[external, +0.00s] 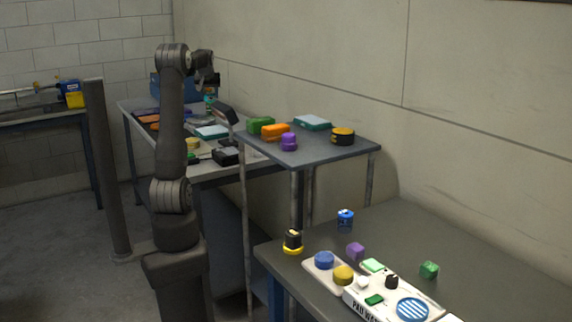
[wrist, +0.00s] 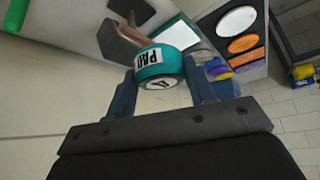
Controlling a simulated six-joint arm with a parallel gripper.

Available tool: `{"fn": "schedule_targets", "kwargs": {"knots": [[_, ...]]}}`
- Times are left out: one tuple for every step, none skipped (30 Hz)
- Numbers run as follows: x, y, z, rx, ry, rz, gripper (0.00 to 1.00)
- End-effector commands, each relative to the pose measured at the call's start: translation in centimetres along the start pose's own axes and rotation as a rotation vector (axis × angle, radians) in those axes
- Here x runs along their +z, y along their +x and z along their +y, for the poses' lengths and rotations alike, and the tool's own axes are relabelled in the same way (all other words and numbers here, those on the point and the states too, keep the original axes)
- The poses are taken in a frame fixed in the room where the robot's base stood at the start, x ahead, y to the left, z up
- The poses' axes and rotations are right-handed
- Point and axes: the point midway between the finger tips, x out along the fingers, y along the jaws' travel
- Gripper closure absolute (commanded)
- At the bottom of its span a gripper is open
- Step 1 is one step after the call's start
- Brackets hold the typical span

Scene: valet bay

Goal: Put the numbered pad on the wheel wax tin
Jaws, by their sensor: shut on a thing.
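My gripper (wrist: 163,84) is shut on a teal round pad (wrist: 165,62) with a white label reading roughly "PAD" and a dark mark on its pale end face. The pad is tilted between the two fingers. In the external view my gripper (external: 209,90) is raised over the back table, and the teal pad (external: 209,101) shows small below it. No tin has a readable wheel wax label. A round black and orange-yellow tin (external: 343,136) sits on the raised grey shelf at the right and may be it.
The grey shelf (external: 310,153) also holds a green block (external: 261,125), an orange block (external: 275,132), a purple piece (external: 289,141) and a teal-edged box (external: 312,122). The back table is crowded. The front bench (external: 480,262) holds several small items; its right part is clearer.

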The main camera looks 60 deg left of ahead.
Motion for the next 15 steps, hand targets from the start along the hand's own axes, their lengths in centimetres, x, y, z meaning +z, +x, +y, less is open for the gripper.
{"fn": "schedule_targets", "kwargs": {"knots": [[0.7, 1.0, 0.1, 0.000, 0.002, -0.006, 0.72], [1.0, 1.5, 0.1, 0.000, 0.002, -0.005, 0.72], [1.6, 2.4, 0.1, 0.000, 0.002, -0.007, 0.72], [1.9, 2.9, 0.1, 0.000, 0.002, -0.006, 0.72], [2.3, 3.4, 0.1, 0.000, 0.002, -0.007, 0.72], [2.7, 4.1, 0.1, 0.001, 0.002, -0.006, 0.72], [3.2, 4.8, 0.1, 0.001, 0.002, -0.007, 0.72], [3.5, 5.3, 0.1, 0.001, 0.002, -0.006, 0.72], [3.9, 5.9, 0.2, 0.001, 0.001, -0.005, 0.72], [4.2, 6.4, 0.2, 0.001, 0.002, -0.006, 0.72], [4.5, 6.9, 0.2, 0.001, 0.001, -0.006, 0.72], [4.8, 7.4, 0.2, 0.001, 0.002, -0.005, 0.72], [5.0, 7.7, 0.1, 0.001, 0.001, -0.005, 0.72], [5.1, 8.0, 0.0, 0.001, 0.001, -0.004, 0.72], [5.1, 8.4, -0.3, 0.001, 0.001, -0.003, 0.72]]}}
